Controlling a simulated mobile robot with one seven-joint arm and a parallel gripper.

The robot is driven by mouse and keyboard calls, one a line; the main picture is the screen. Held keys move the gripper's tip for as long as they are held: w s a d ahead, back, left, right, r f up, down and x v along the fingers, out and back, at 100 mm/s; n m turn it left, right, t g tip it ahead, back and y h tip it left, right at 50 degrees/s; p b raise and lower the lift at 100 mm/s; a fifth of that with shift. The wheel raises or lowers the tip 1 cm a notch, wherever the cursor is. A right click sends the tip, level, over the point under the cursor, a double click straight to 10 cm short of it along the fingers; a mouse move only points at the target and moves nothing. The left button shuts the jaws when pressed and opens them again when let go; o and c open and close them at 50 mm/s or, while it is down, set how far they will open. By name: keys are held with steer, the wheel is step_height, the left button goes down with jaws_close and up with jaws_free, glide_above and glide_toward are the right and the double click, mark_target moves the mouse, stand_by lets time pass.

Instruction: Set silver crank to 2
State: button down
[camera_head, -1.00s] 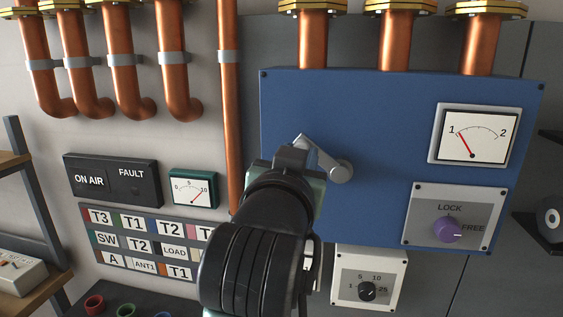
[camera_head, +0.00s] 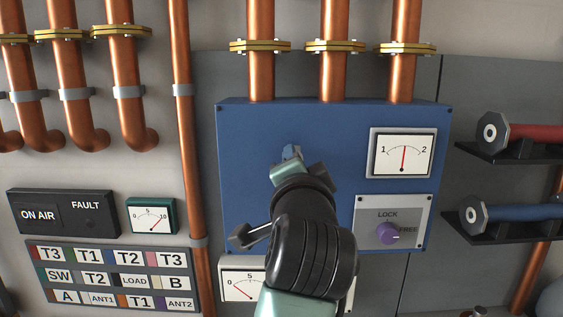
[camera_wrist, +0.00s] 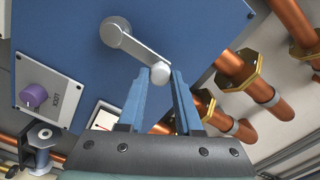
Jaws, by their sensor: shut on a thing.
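The silver crank (camera_wrist: 140,48) is on the blue panel (camera_head: 245,130). In the wrist view its hub is at upper left and its arm slants down right to a round knob. My gripper (camera_wrist: 162,73) has its blue fingers on both sides of that knob, shut on it.
A purple LOCK/FREE knob (camera_head: 388,233) sits below the gauge, its mark toward FREE; it also shows in the wrist view (camera_wrist: 34,96). Copper pipes (camera_head: 333,80) rise above the panel. Shelves with a red and a blue cylinder (camera_head: 525,214) stand at right. A label board (camera_head: 110,275) is at left.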

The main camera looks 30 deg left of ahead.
steer(key=w+d+f+m, duration=0.3)
steer(key=d+m, duration=0.2)
steer(key=m, duration=0.6)
steer(key=shift+w+d+f+m, duration=0.25)
steer(key=shift+d+f+m, duration=0.05)
steer(key=shift+f+m, duration=0.1)
stand_by(0.3)
steer(key=c, duration=0.6)
jaws_free()
steer(key=shift+w+f, duration=0.1)
